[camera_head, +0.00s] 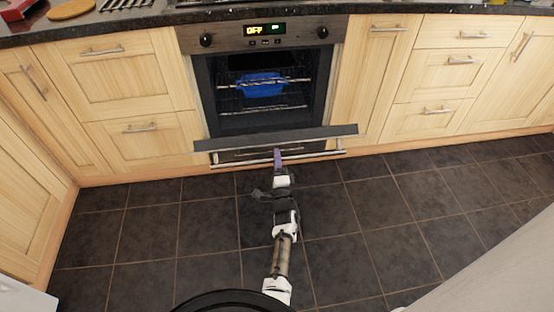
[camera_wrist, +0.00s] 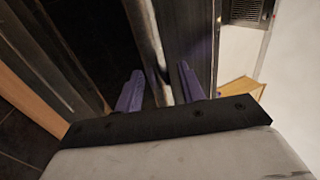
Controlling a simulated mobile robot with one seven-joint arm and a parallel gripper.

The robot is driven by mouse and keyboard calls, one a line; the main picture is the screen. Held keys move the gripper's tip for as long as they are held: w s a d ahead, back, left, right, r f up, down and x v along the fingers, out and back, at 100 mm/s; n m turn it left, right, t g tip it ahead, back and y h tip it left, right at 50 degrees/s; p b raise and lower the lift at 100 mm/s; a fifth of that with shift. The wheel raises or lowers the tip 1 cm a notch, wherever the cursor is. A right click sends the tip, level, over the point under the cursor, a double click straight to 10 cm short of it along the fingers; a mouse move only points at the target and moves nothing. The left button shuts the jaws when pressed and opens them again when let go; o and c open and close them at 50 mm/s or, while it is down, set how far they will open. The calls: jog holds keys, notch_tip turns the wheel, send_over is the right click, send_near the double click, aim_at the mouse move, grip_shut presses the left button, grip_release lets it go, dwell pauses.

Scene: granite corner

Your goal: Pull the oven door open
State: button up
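The oven (camera_head: 205,100) is built into the wooden cabinets, and its cavity shows from the front. Its dark door (camera_head: 235,143) stands tilted out from the top, partly open; the exact angle is hard to judge. The metal door handle (camera_head: 320,155) runs across the door's outer side. My gripper (camera_head: 278,157) is at the middle of the handle. In the wrist view the handle bar (camera_wrist: 148,35) passes between the two purple fingers of my gripper (camera_wrist: 160,80). The fingers stand apart, with a gap visible between the bar and the right finger. The fingertips are small in the head view.
A blue dish (camera_head: 262,85) sits on a rack inside the oven. The control panel (camera_head: 290,35) has two knobs and a display. Drawers and cupboards (camera_head: 430,90) flank the oven under a dark countertop (camera_head: 170,18). The tiled floor (camera_head: 150,225) in front is clear beside my arm.

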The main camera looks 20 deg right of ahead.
jog(key=o, duration=0.9)
jog(key=r+p, duration=0.2)
jog(key=r, duration=0.3)
jog(key=r+p, duration=0.2)
jog(key=r, duration=0.3)
jog(key=r+p, duration=0.2)
jog(key=r, duration=0.4)
jog(key=shift+w+d, duration=0.25)
jog(key=r+p, duration=0.1)
jog(key=r, duration=0.1)
jog(key=s+r+p, duration=0.1)
jog(key=r, duration=0.1)
jog(key=shift+a, duration=0.2)
jog(key=c, duration=0.9)
jog(key=shift+w, duration=0.2)
jog(key=shift+c, duration=0.3)
